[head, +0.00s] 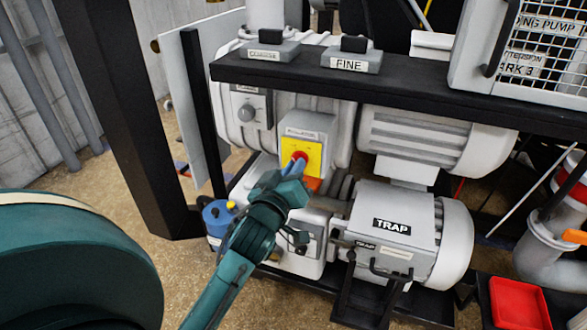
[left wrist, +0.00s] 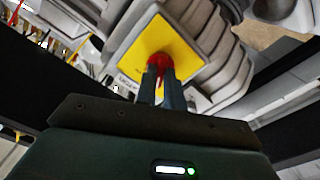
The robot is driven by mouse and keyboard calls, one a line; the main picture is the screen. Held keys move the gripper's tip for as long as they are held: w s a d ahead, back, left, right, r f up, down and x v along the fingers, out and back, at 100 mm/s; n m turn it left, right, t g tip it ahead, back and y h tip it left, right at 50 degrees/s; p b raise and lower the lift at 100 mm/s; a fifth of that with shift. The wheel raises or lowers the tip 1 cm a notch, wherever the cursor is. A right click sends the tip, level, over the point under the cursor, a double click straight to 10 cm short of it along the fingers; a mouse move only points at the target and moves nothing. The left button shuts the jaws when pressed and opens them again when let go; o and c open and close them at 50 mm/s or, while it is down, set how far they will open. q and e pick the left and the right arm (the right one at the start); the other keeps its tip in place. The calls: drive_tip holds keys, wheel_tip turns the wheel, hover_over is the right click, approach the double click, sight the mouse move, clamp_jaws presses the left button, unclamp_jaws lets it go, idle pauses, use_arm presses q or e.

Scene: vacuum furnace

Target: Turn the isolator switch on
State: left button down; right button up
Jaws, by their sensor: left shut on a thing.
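The isolator switch is a red knob (head: 300,157) on a yellow plate (head: 313,157), fixed to the front of a grey box (head: 308,124) below the black shelf. My left gripper (head: 296,168) reaches up to it from below and is shut on the red knob. In the left wrist view, the two fingers (left wrist: 160,84) hold the red knob (left wrist: 160,60) against the yellow plate (left wrist: 138,50). The fingers hide much of the knob, and I cannot tell its turn position. My right gripper is not in view.
A black shelf edge (head: 400,93) runs above the switch. A grey trap (head: 395,225) stands right of my left arm, and a blue container with a yellow cap (head: 217,217) stands left of it. A black post (head: 130,110) rises further left. A red tray (head: 519,303) lies at lower right.

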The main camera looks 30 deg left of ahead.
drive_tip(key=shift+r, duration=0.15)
use_arm(q)
drive_tip(key=shift+r+m+p, duration=0.15)
drive_tip(key=shift+m+p, duration=3.2)
drive_tip(key=shift+m, duration=2.55)
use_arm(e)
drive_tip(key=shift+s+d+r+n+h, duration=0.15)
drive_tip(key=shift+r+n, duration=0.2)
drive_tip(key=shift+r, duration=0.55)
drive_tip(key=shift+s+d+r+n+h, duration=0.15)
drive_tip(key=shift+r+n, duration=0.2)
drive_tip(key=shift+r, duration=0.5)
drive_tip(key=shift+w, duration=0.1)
use_arm(q)
drive_tip(key=c, duration=1.5)
unclamp_jaws()
drive_tip(key=shift+w, duration=0.1)
